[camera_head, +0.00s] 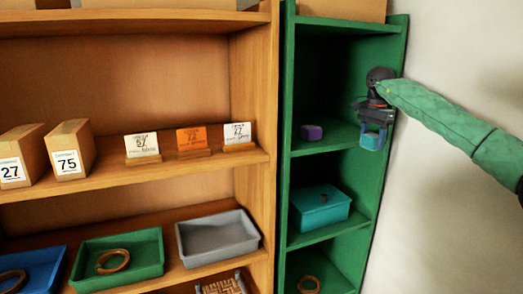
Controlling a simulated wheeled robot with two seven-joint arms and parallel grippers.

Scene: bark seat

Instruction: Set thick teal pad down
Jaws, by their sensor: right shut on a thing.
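My right gripper (372,126) reaches in from the right, pointing down, at the right side of the narrow green shelf unit. It is shut on the thick teal pad (370,142), a small block largely framed by the dark jaws. The pad is near the right end of the green shelf board (335,138) that bears a purple block (311,132). I cannot tell whether the pad touches the board. My left gripper is not in view.
The board between purple block and pad is clear. The green side panel (395,75) is close to my gripper. Left, a wooden shelf (110,178) holds boxes, cards and trays.

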